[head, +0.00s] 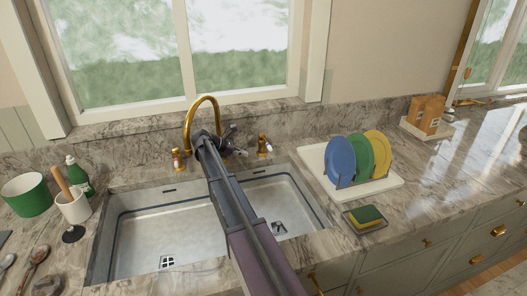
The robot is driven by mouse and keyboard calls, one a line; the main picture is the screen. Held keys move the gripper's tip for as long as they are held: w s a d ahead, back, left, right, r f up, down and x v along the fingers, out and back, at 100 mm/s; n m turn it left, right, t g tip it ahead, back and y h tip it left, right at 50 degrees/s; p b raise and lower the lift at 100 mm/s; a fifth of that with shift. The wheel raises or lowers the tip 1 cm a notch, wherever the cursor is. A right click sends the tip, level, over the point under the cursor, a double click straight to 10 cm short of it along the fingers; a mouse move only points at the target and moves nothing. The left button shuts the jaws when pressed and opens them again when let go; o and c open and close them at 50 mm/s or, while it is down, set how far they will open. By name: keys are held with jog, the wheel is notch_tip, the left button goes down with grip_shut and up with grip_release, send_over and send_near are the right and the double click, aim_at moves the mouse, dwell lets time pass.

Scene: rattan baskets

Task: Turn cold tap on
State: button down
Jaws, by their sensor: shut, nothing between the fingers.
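A gold tap with a curved spout (203,99) stands behind the double sink (140,192). A left handle (177,160), gold with a reddish mark, stands to the left of the spout. A right handle (264,146), gold and white, stands to the right; its marking is too small to read. My gripper (242,152) is shut and empty, just left of the right handle, with a small gap in the picture. Whether they touch in depth I cannot tell. My arm crosses the sink and hides the spout's base and part of the divider.
A white tray (392,185) with blue, green and yellow plates stands right of the sink, with a sponge (366,216) in front. A green pot (27,195), a bottle (78,175) and a utensil cup (75,208) stand left. The window is behind. The far right counter is mostly clear.

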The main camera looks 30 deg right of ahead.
aim_at(266, 143)
dwell(0.3)
jog(key=s+d+f+b, duration=0.1)
jog(key=s+d, duration=0.1)
jog(key=d, duration=0.7)
jog(key=shift+s, duration=0.15)
dwell(0.7)
dwell(0.5)
jog(key=shift+d, duration=0.15)
jog(key=shift+r+g, duration=0.2)
jog(key=shift+g, duration=0.1)
